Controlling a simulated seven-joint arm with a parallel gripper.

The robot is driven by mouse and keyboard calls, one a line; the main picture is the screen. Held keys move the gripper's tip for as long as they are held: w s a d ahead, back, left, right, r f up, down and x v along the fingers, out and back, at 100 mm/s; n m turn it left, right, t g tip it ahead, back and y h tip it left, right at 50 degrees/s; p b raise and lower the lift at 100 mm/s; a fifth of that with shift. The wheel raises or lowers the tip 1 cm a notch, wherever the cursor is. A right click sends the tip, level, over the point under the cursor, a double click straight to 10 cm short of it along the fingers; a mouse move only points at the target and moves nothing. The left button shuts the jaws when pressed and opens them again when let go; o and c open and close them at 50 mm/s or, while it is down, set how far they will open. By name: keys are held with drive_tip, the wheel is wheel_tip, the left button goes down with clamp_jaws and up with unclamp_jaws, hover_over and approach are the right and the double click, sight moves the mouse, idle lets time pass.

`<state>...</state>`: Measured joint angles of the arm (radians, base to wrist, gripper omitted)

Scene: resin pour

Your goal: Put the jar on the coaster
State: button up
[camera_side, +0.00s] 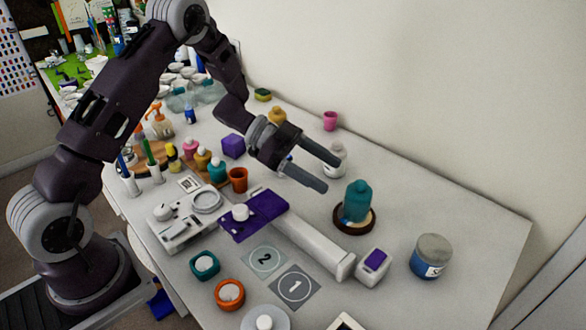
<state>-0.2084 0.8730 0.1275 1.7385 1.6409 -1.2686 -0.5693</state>
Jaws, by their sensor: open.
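The coaster's rim shows around the jar's base. My gripper (332,174) is open, with its two grey fingers apart and nothing between them. In the picture it is up and left of the teal jar, apart from it. A second jar (428,264), blue with a grey lid and a white label, stands on the table to the right of the coaster, clear of my gripper.
A white device with a purple platform (268,202) and long arm lies left of the coaster. Numbered grey squares (294,287) lie in front. Several small bottles, an orange cup (238,180) and a purple cube (232,146) stand left.

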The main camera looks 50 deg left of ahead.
drive_tip(key=w+a+r+n+t+y, duration=0.25)
drive_tip(key=w+r+t+y, duration=0.3)
drive_tip(key=r, duration=0.45)
drive_tip(key=s+a+r+n+t+y, duration=0.2)
drive_tip(key=s+a+r+n+y, duration=0.4)
drive_tip(key=r, duration=0.4)
drive_tip(key=s+a+n+g+y, duration=0.2)
drive_tip(key=s+n+g+y, duration=0.15)
drive_tip(key=s, duration=1.05)
drive_tip(key=s+d+f+g+h, duration=0.1)
drive_tip(key=s+d+f+g, duration=0.1)
drive_tip(key=s, duration=0.6)
drive_tip(key=s+d+f+n+g+h, duration=0.1)
drive_tip(key=s+d+f, duration=0.2)
drive_tip(key=s, duration=0.4)
drive_tip(key=shift+s+d+g, duration=0.35)
drive_tip(key=shift+d+g, duration=0.05)
drive_tip(key=shift+d, duration=0.3)
